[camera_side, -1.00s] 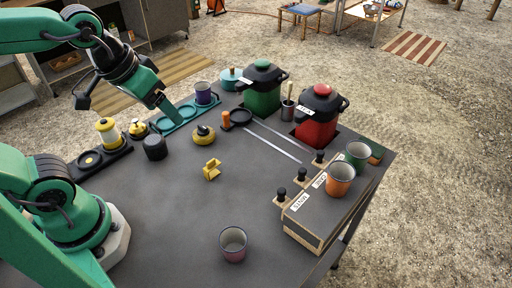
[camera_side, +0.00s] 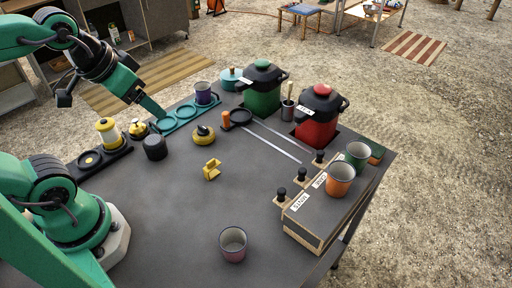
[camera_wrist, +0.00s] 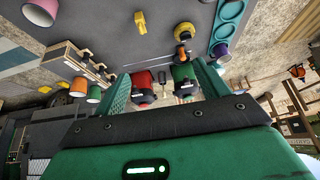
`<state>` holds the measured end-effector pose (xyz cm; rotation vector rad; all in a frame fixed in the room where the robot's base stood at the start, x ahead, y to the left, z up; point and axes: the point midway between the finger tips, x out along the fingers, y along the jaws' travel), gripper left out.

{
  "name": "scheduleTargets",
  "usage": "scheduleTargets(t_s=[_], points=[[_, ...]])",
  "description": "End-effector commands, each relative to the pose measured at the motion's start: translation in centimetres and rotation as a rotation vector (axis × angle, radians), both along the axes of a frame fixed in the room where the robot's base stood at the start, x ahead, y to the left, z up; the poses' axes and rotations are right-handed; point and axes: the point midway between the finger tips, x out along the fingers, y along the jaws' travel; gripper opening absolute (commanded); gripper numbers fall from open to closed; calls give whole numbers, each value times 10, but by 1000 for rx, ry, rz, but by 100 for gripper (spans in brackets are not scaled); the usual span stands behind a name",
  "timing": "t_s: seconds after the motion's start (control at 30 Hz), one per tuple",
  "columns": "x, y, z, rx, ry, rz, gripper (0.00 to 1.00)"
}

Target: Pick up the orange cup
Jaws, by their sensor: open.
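The orange cup (camera_side: 340,181) stands upright on the wooden box with knobs (camera_side: 313,232), at the right end of the table. It also shows in the wrist view (camera_wrist: 93,94), left of my gripper's fingers. A green cup (camera_side: 357,154) stands close behind it. My gripper (camera_side: 155,108) is at the far left of the table, near the teal tray and well away from the orange cup. In the wrist view, my gripper (camera_wrist: 163,85) has its two green fingers wide apart and nothing held between them.
A pink cup (camera_side: 233,244) stands at the front of the table; a purple cup (camera_side: 204,93) stands on the teal tray (camera_side: 182,114). Green (camera_side: 262,92) and red (camera_side: 319,116) pots stand at the back. A yellow piece (camera_side: 211,170) lies mid-table, with clear surface around it.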

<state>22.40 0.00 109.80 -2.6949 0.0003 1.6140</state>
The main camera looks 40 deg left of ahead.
Motion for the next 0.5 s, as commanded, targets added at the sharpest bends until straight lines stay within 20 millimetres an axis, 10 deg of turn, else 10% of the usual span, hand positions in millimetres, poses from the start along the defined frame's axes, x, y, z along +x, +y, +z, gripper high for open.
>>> scheduleTargets(t_s=[0.5], points=[[4,-2,3,-6,6,3,76]])
